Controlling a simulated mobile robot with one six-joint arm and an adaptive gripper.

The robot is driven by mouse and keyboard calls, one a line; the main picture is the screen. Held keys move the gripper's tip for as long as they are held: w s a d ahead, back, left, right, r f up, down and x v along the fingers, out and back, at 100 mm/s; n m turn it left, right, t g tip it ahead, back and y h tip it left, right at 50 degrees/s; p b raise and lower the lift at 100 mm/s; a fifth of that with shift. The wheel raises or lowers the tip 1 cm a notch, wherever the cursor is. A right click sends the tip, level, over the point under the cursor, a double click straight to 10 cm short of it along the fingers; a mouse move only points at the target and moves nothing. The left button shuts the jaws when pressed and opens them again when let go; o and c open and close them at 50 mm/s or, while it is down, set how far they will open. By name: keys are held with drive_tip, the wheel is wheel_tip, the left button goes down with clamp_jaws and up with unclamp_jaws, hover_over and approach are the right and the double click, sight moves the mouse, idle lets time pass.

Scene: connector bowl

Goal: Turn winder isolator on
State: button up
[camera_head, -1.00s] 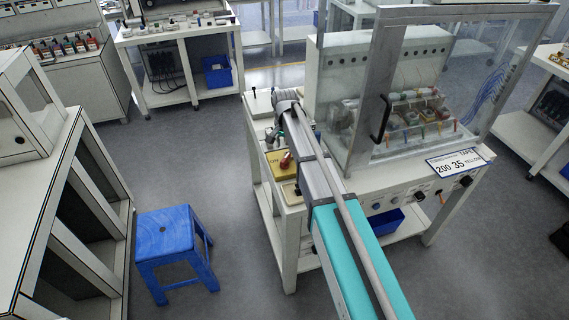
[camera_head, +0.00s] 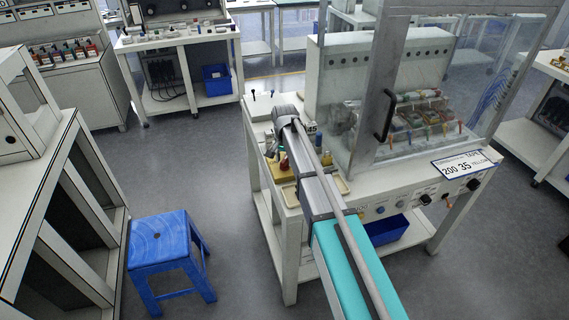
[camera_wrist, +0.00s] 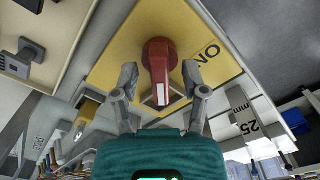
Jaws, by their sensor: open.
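The winder isolator is a red rotary knob (camera_wrist: 161,70) on a yellow plate (camera_wrist: 120,62) in the wrist view. Its white pointer mark faces the bottom of the picture. The word ON is printed on the plate to the right of the knob. My gripper (camera_wrist: 160,78) is open, with one finger on each side of the knob. I cannot tell whether the fingers touch it. In the head view the red knob (camera_head: 284,163) and yellow plate (camera_head: 277,172) show small at the left end of the machine bench (camera_head: 330,195), beside my arm; my fingers are hidden there.
A glass-sided enclosure with a black handle (camera_head: 384,116) stands on the bench just right of my arm. A blue stool (camera_head: 163,240) is on the floor at left. A grey block marked 25 mm (camera_wrist: 243,115) lies right of the plate. Floor between stool and bench is clear.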

drive_tip(key=shift+f, duration=0.1)
drive_tip(key=shift+c, duration=0.2)
clamp_jaws()
drive_tip(key=shift+n, duration=0.3)
drive_tip(key=n, duration=0.4)
drive_tip(key=shift+n, duration=2.2)
